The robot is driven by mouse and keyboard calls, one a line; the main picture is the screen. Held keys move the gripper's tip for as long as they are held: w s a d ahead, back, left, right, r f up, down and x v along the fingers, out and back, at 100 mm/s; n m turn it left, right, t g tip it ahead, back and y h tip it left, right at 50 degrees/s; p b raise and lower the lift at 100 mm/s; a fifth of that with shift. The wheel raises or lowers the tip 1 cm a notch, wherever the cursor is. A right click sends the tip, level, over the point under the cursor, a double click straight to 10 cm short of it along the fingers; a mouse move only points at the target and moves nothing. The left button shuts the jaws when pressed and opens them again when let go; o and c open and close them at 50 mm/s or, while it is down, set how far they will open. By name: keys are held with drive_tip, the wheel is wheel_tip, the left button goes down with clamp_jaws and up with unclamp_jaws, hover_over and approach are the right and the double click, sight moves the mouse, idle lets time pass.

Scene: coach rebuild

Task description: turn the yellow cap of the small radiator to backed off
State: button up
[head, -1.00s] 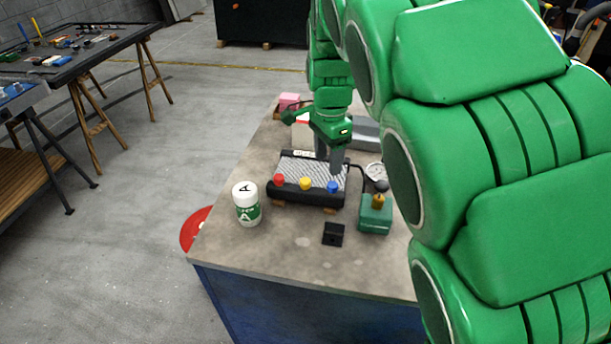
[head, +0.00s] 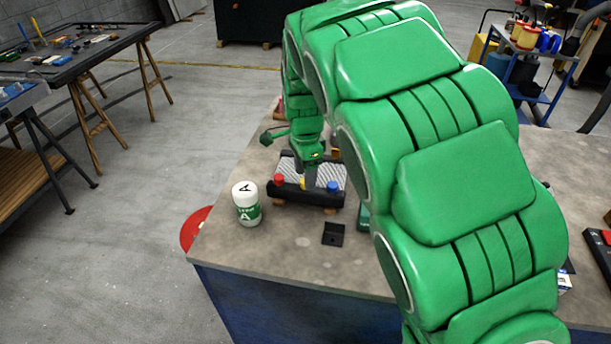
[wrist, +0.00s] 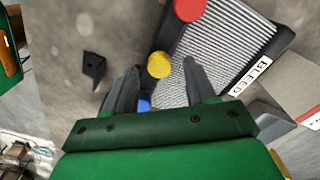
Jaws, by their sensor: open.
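The small radiator (head: 337,180) lies on the grey workbench, with a silver finned core and a black frame. Its red cap (head: 279,180), yellow cap and blue cap (head: 333,187) stand in a row along the front edge. In the head view my gripper (head: 308,178) is over the middle of the row and covers most of the yellow cap. In the wrist view the yellow cap (wrist: 159,65) shows just beyond and between the two open fingers of my gripper (wrist: 160,72). The blue cap is partly hidden by my gripper body there. The red cap (wrist: 188,9) is farther off.
A white bottle (head: 246,204) marked A stands left of the radiator. A small black bracket (head: 333,234) lies in front. A "BLEED" label (wrist: 251,77) shows on the radiator's edge. My arm hides much of the bench's right side.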

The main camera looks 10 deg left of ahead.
drive_tip(key=shift+f, duration=0.75)
clamp_jaws()
